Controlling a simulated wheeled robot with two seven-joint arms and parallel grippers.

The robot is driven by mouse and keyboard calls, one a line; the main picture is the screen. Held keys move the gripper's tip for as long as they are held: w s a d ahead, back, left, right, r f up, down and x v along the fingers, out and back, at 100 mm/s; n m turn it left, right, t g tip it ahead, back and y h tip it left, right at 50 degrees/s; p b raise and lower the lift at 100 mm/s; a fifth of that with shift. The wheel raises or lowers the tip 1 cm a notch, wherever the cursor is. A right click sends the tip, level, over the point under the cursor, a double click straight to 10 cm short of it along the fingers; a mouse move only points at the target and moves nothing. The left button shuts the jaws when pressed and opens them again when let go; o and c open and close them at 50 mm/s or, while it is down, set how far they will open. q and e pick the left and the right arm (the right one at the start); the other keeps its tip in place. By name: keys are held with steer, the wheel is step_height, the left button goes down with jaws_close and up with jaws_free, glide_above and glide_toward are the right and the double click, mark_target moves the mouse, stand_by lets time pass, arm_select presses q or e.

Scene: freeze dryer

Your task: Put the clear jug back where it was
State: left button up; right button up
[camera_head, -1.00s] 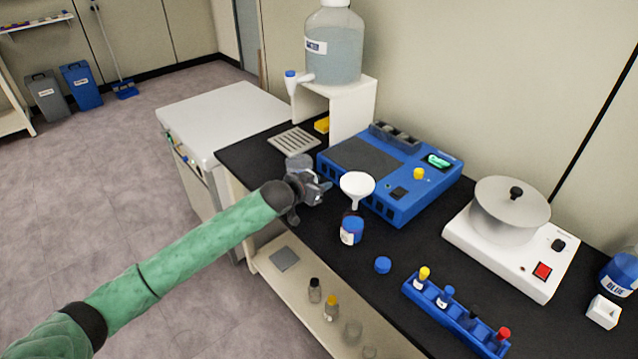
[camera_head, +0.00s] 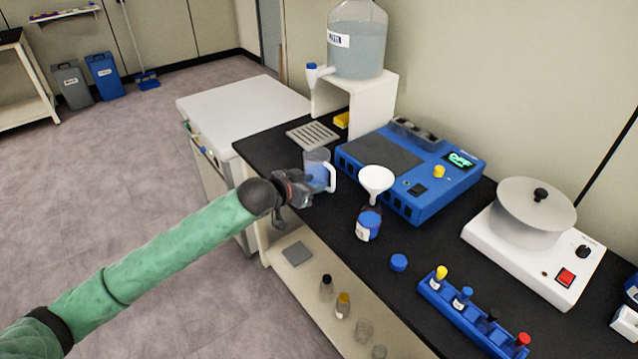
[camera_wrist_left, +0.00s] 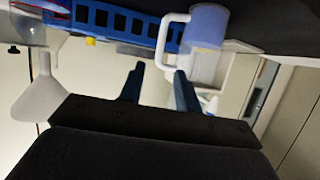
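The clear jug (camera_head: 317,168), with a white handle and a bluish tint, appears to stand upright on the black bench, left of the white funnel. My left gripper (camera_head: 304,188) is at the near side of the jug and partly overlaps its lower part. In the left wrist view the two fingers (camera_wrist_left: 158,80) are apart with nothing between them. The jug (camera_wrist_left: 208,38) and its handle show beyond the fingertips there, apart from them as far as I can tell. My right gripper is not in view.
The funnel (camera_head: 376,180) sits in a dark blue-labelled bottle (camera_head: 368,226) just right of the jug. A blue device (camera_head: 425,190) stands behind. A drain grid (camera_head: 312,135) and a water carboy (camera_head: 356,45) on a white stand (camera_head: 372,108) are farther back.

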arm_select(q)
steer(key=s+a+f+n+g+y, duration=0.1)
steer(key=s+f+y, duration=0.1)
steer(key=s+f, duration=0.55)
steer(key=s+f+n+g+y, duration=0.15)
steer(key=s+f, duration=0.35)
steer(key=s, duration=0.5)
steer(key=s+a+f+n+g+y, duration=0.1)
steer(key=s+a+f+g, duration=0.1)
steer(key=s, duration=0.7)
steer(key=s+a+f+n+g+y, duration=0.1)
steer(key=s+a+f+g, duration=0.1)
steer(key=s+a+f, duration=0.3)
steer(key=s+a+f+n+g+y, duration=0.2)
steer(key=s+a+f, duration=0.2)
steer(key=s, duration=0.9)
steer(key=a, duration=0.3)
steer(key=shift+s, duration=0.35)
